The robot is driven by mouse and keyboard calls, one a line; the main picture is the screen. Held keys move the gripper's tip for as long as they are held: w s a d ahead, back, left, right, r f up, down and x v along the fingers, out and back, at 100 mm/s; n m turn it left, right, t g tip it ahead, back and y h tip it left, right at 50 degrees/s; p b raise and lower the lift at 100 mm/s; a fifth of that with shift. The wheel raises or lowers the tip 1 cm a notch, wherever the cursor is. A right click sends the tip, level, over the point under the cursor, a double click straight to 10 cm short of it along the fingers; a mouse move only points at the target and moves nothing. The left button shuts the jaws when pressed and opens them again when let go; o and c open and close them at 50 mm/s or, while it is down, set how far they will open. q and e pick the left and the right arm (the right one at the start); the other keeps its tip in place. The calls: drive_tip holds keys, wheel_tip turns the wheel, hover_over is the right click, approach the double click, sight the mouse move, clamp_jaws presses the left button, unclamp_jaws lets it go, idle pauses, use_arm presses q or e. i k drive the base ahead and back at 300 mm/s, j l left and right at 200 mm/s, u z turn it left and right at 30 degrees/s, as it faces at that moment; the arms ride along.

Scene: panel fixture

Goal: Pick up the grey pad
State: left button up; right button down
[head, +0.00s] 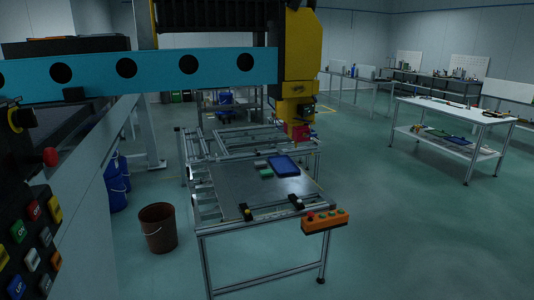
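A small light grey pad (260,164) lies on the dark panel (232,188) of the metal-framed fixture table, in the middle of the head view. A green block (266,173) lies just in front of it. A blue tray (284,167) lies to its right. Nothing appears to cover the pad, but it is small and far off. Neither of my grippers shows in this view.
An orange button box (325,220) sits at the table's front right corner. A brown bucket (158,228) stands at its left. A yellow machine head (298,90) hangs over the table's back right. A white-topped table (455,112) stands far right. Floor in between is clear.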

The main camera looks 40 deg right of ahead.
sight(262, 164)
drive_tip(key=z, duration=0.25)
drive_tip(key=i+l+z, duration=0.1)
drive_tip(key=l, duration=0.25)
drive_tip(key=i+l+z, duration=0.15)
drive_tip(key=l, duration=0.15)
drive_tip(key=l+z, duration=0.1)
drive_tip(key=l, duration=0.25)
drive_tip(key=i+l+z, duration=0.15)
drive_tip(key=l, duration=0.15)
drive_tip(key=i+l+z, duration=0.95)
drive_tip(key=i+z, duration=0.75)
drive_tip(key=i, duration=1.35)
drive_tip(key=i+u, duration=0.45)
drive_tip(key=i+l+u, duration=0.25)
drive_tip(key=i+u, duration=0.25)
drive_tip(key=i+j+u, duration=0.1)
drive_tip(key=i+u, duration=0.15)
drive_tip(key=u, duration=0.2)
drive_tip(key=i+u, duration=0.25)
drive_tip(key=u, duration=0.2)
drive_tip(key=i+l+u, duration=0.1)
drive_tip(key=i+u, duration=0.15)
drive_tip(key=u, duration=0.2)
drive_tip(key=i+l+u, duration=0.15)
drive_tip(key=u, duration=0.3)
drive_tip(key=i+l+u, duration=0.25)
drive_tip(key=u, duration=0.25)
